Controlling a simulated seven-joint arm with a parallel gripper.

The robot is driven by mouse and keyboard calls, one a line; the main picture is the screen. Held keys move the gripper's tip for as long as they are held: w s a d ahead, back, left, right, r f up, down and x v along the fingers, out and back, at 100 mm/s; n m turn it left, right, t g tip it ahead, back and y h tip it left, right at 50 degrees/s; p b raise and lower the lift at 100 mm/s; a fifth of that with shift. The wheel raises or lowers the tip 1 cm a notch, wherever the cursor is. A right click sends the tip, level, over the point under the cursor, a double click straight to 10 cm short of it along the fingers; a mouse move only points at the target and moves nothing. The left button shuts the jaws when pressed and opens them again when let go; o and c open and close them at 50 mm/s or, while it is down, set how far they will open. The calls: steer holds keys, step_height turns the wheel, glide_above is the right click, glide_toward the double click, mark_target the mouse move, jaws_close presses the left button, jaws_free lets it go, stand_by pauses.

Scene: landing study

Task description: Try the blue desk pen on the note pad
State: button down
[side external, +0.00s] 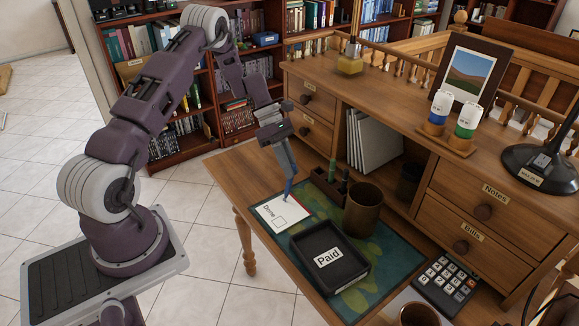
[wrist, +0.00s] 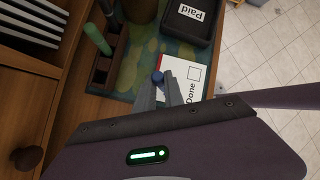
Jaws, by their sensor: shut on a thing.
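The blue desk pen (side external: 288,188) is upright between the fingers of my gripper (side external: 288,172), which is shut on it. Its lower end is over the upper part of the note pad (side external: 270,214); I cannot tell whether it touches the paper. The white pad reads "Done" beside an empty box, and no ink mark shows on it. In the wrist view, the pen's round blue end (wrist: 157,77) shows between the fingertips (wrist: 158,90). The pad (wrist: 194,72) lies just beyond, partly hidden by my gripper.
A pen holder (side external: 324,184) with a green pen (side external: 332,170) stands close to the pad. A brown cup (side external: 363,210) and a black "Paid" tray (side external: 318,280) are nearby on the green desk mat (side external: 395,258). A calculator (side external: 446,278) lies at the right.

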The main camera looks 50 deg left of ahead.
step_height(320, 180, up, 6)
stand_by(0.5)
